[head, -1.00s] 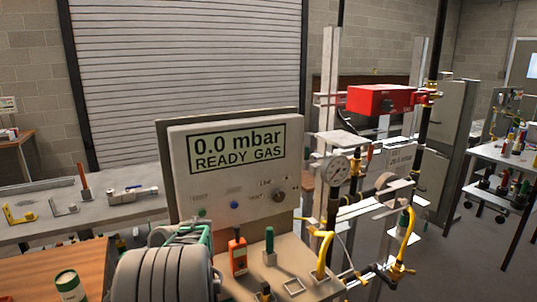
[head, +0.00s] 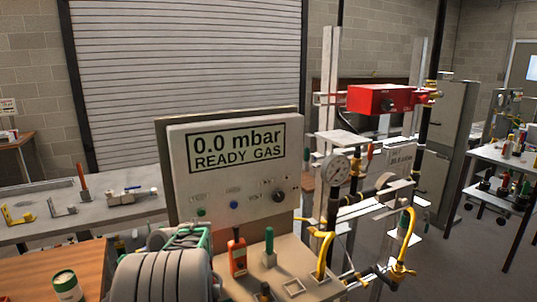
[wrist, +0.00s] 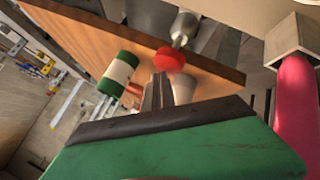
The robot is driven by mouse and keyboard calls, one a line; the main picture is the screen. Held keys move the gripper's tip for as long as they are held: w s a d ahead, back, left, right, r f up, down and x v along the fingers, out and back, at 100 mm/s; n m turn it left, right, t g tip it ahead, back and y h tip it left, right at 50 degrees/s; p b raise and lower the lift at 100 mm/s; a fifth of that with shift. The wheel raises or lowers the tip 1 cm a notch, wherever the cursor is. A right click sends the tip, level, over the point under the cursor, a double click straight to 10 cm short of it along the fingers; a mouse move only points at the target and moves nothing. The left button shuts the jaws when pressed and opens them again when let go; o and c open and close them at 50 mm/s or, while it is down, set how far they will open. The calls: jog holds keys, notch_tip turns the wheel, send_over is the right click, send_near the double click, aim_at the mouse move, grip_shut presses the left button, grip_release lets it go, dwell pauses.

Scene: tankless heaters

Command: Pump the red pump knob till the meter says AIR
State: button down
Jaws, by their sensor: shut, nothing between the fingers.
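The meter (head: 237,150) is a grey box whose screen reads "0.0 mbar READY GAS" in the head view. The red pump knob (wrist: 170,60) is a round red cap on a metal stem in the wrist view, upper middle. My gripper (wrist: 160,78) is shut and empty, its fingertips just below the knob in the picture. I cannot tell if they touch it. In the head view my grey and green arm covers the lower left, and I cannot make out the knob there.
A green and white can (wrist: 118,72) stands on the wooden board (head: 30,270), left of my fingers. A pink-red cylinder (wrist: 297,110) is at the right. An orange device (head: 237,256) and yellow pipes (head: 407,240) stand near the meter.

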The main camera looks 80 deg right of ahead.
jog(key=shift+f, duration=0.2)
jog(key=shift+r, duration=0.65)
notch_tip(320, 180, up, 6)
jog(key=p, duration=0.3)
dwell(2.5)
